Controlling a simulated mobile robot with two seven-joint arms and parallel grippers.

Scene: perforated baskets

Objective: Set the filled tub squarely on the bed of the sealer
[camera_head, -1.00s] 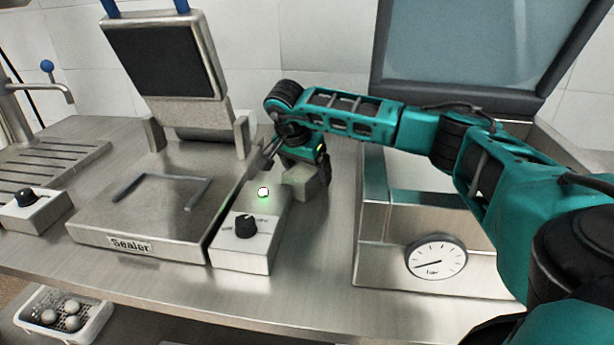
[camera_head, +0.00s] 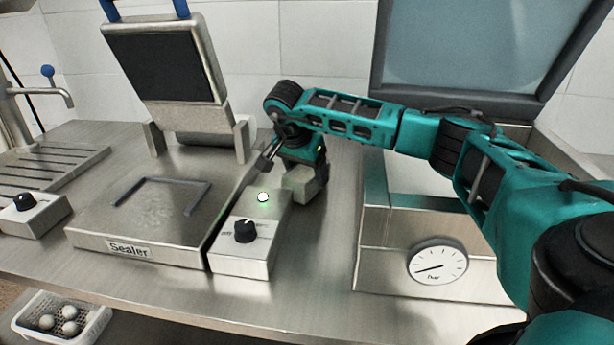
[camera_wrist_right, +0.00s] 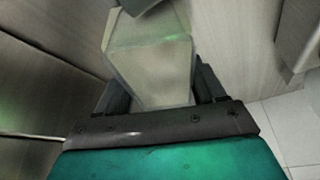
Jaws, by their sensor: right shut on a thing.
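The sealer (camera_head: 150,225) stands on the steel counter at left, its hinged lid (camera_head: 165,65) raised. Its flat bed (camera_head: 107,226) carries a grey U-shaped guide (camera_head: 160,182) and no tub. My right gripper (camera_head: 308,180) is shut on a pale, grey-looking tub (camera_head: 298,187), behind and right of the sealer's control box, off the bed. In the right wrist view the tub (camera_wrist_right: 160,72) sits between the fingers of the right gripper (camera_wrist_right: 158,95); its contents cannot be made out. My left gripper is not in view.
The control box (camera_head: 245,245) with a black knob and lit green lamp stands between tub and bed. A scale-like steel unit with a dial (camera_head: 438,261) is at right. A slotted drainer (camera_head: 45,165) is at left. A white basket with balls (camera_head: 95,327) sits below.

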